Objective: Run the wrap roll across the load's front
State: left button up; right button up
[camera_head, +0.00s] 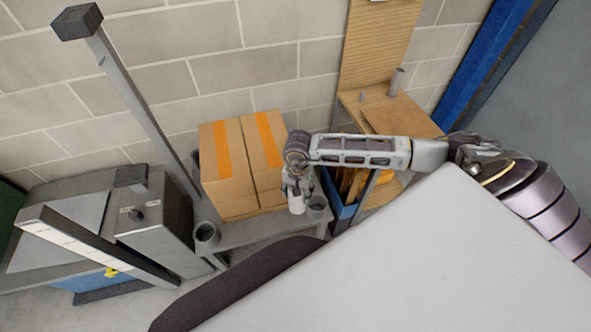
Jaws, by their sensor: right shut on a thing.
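The load is a group of brown cardboard boxes (228,187) with orange tape, standing on a grey bench (245,236) by the wall. My right arm reaches in from the right, and my right gripper (297,190) points down at the right end of the load's front. It is shut on the wrap roll (297,205), a small pale cylinder mostly hidden by the fingers. The roll is upright, close to the boxes' right front corner; I cannot tell whether it touches them. My left gripper is not in view.
Grey cups stand at the bench's front left (207,234) and front right (317,207). A grey machine with a tall post (140,90) is at the left. A wooden stand (385,110) and a blue bin (341,212) are at the right.

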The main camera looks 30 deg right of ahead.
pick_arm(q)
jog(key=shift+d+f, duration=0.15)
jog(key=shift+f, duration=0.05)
pick_arm(e)
jog(key=shift+w+d+f+m, duration=0.1)
jog(key=shift+w+d+m, duration=0.2)
jog(key=shift+m, duration=4.45)
jog(key=shift+w+d+m, duration=0.15)
jog(key=shift+w+m, duration=0.15)
jog(key=shift+m, duration=4.5)
jog(key=shift+w+d+f+m, duration=0.1)
jog(key=shift+w+d+m, duration=0.2)
jog(key=shift+m, duration=4.45)
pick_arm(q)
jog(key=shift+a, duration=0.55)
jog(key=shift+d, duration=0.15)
pick_arm(e)
jog(key=shift+w, duration=0.2)
